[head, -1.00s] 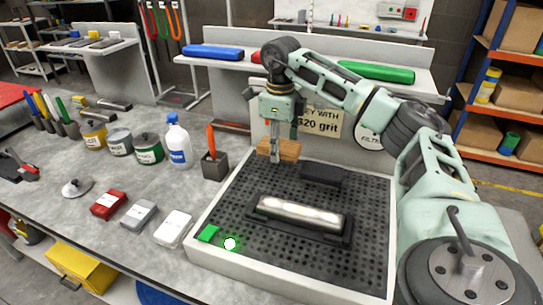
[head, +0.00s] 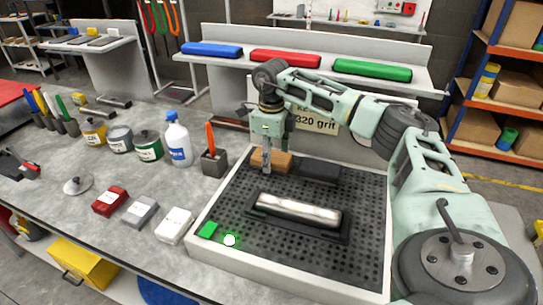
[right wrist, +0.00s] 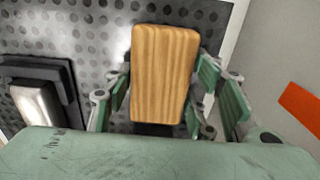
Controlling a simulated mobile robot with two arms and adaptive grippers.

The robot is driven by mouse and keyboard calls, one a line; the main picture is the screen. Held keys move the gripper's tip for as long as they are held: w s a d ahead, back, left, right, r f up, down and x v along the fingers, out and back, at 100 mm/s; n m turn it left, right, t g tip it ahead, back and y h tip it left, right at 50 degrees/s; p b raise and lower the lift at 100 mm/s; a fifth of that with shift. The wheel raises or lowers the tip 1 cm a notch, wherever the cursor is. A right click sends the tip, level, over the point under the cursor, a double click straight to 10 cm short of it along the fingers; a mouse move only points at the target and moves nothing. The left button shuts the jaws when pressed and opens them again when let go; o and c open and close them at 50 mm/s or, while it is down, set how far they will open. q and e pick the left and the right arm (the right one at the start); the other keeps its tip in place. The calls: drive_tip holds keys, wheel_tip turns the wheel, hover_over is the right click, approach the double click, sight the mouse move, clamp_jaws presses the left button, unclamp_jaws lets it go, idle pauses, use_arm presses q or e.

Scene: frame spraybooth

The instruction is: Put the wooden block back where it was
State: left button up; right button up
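The wooden block (head: 284,162) is at the back left of the perforated bed (head: 222,209), on it or just above it; I cannot tell which. My right gripper (head: 266,168) points down over the block. In the right wrist view the block (right wrist: 164,75) lies between the two green-padded fingers (right wrist: 162,88), close against both sides, so the gripper looks shut on it. The fingertips' contact is partly hidden. My left gripper is not in view.
A dark block (head: 320,170) lies just right of the wooden block. A metal bar in a black holder (head: 298,210) sits mid-bed. A grey holder with an orange-handled tool (head: 214,160) stands left of the bed.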

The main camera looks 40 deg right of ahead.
drive_tip(key=o, duration=0.3)
drive_tip(key=shift+r, duration=0.5)
wheel_tip(320, 180, up, 11)
drive_tip(key=shift+r+b, duration=0.2)
drive_tip(key=shift+b, duration=0.6)
